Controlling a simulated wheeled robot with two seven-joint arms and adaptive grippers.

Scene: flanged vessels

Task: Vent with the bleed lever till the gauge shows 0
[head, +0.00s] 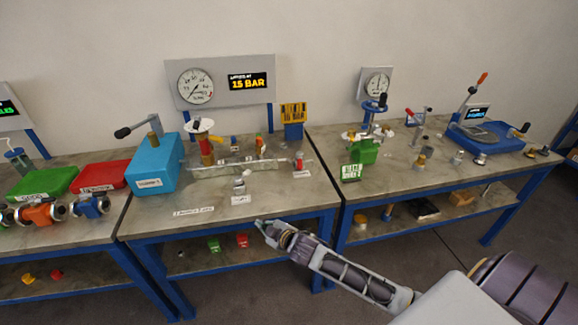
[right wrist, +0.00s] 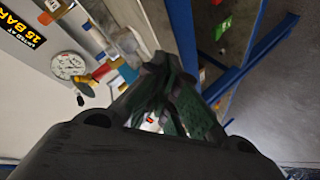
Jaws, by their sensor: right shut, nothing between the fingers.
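The large round gauge (head: 195,86) is on a grey panel behind the middle bench, and its needle is too small to read surely. The sign (head: 248,82) beside it reads 15 BAR. The gauge also shows in the right wrist view (right wrist: 68,65). A blue box (head: 153,165) with a black-knobbed lever (head: 136,126) stands at the bench's left. A red and yellow valve post (head: 205,148) stands right of it. I cannot tell which part is the bleed lever. My right gripper (head: 263,226) is shut and empty near the bench's front edge, apart from the fittings. My left gripper is out of view.
Red (head: 103,175) and green (head: 45,183) trays lie on the left bench. The right bench holds a green-bodied valve (head: 365,150) and a blue device (head: 486,135). The middle bench's front right is clear.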

